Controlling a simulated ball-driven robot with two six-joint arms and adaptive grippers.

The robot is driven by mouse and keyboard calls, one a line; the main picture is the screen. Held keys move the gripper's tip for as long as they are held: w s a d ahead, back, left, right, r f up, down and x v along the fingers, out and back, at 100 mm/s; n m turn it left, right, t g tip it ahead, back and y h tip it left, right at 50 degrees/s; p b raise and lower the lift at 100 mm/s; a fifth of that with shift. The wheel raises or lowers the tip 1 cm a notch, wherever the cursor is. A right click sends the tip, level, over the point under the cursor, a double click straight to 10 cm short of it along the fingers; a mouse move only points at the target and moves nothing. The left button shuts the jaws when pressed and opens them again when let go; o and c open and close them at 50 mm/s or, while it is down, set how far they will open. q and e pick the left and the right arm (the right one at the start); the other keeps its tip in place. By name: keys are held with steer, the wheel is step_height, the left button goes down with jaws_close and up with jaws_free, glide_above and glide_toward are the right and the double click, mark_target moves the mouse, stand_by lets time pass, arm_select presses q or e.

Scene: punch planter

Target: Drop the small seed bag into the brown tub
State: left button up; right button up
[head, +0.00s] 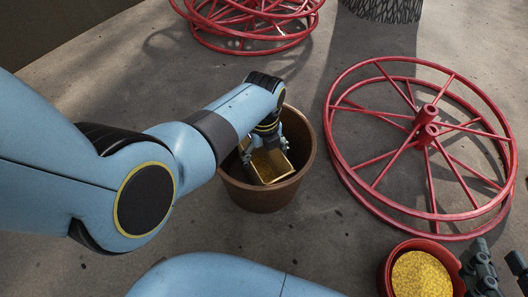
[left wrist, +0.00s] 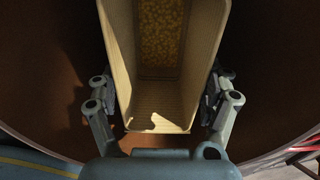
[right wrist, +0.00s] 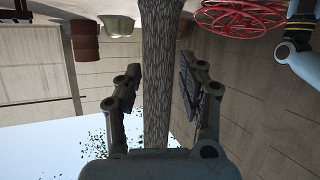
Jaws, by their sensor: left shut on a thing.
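The small seed bag (head: 281,171) is a tan, box-like bag with an open top. My left gripper (head: 264,150) is shut on it and holds it tilted, inside the mouth of the brown tub (head: 262,198). In the left wrist view the bag (left wrist: 160,108) is between the fingers, with yellow grains deep inside it. The dark tub wall (left wrist: 45,75) surrounds it there. I cannot tell whether the bag touches the tub's bottom. My right gripper (head: 500,266) is open and empty at the lower right, and also shows in the right wrist view (right wrist: 158,80).
A red pot of yellow grains (head: 421,275) stands beside my right gripper. A large red spoked wheel (head: 427,131) lies right of the tub. More red wheels (head: 247,26) and a patterned trunk (head: 380,8) are behind. Bare concrete lies left of the tub.

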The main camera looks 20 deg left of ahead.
arm_select(q)
steer(key=o, duration=1.6)
arm_select(e)
steer(key=shift+s, duration=0.1)
steer(key=s+d+r+g+h+p, duration=0.1)
steer(key=s+r+g+p, duration=0.3)
steer(key=g+p, duration=0.55)
arm_select(q)
steer(key=shift+w+a+r+p, duration=0.1)
steer(key=shift+r+p, duration=0.85)
steer(key=shift+r, duration=5.65)
arm_select(e)
steer(key=shift+s+d+f+m+g, duration=0.2)
steer(key=shift+s+d+f+g, duration=0.25)
steer(key=shift+s+f+g, duration=0.35)
steer(key=shift+s+d+f+m+g, duration=0.2)
steer(key=shift+s+d+f+g, duration=0.3)
steer(key=shift+f, duration=0.4)
